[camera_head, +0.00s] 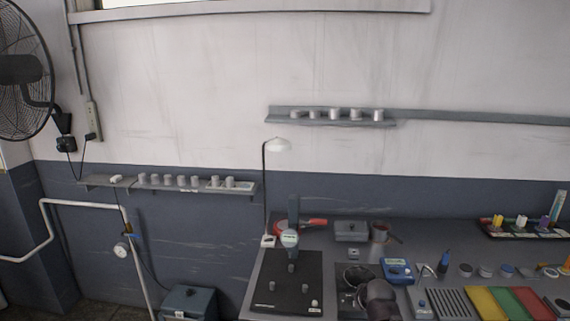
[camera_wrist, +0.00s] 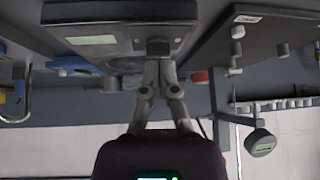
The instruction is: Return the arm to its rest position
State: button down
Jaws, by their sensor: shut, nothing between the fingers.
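My gripper (camera_wrist: 158,66) shows in the wrist view, its two fingers drawn together and nothing held between them. The wrist view looks upside down. The fingertips appear close in front of a dark box with a pale display (camera_wrist: 92,40); I cannot tell whether they touch it. In the head view a dark rounded shape (camera_head: 379,295) at the bottom edge may be part of my arm; my fingers cannot be made out there.
A lamp (camera_head: 277,145) stands at the back left. Wall shelves (camera_head: 290,120) carry small cylinders. The space above the bench is mostly open.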

jog(key=s+a+f+g+b, duration=0.4)
jog(key=s+f+g, duration=0.3)
jog(key=s, duration=0.4)
jog(key=shift+s+a+f, duration=0.3)
jog(key=shift+a+f, duration=0.05)
jog(key=shift+f, duration=0.4)
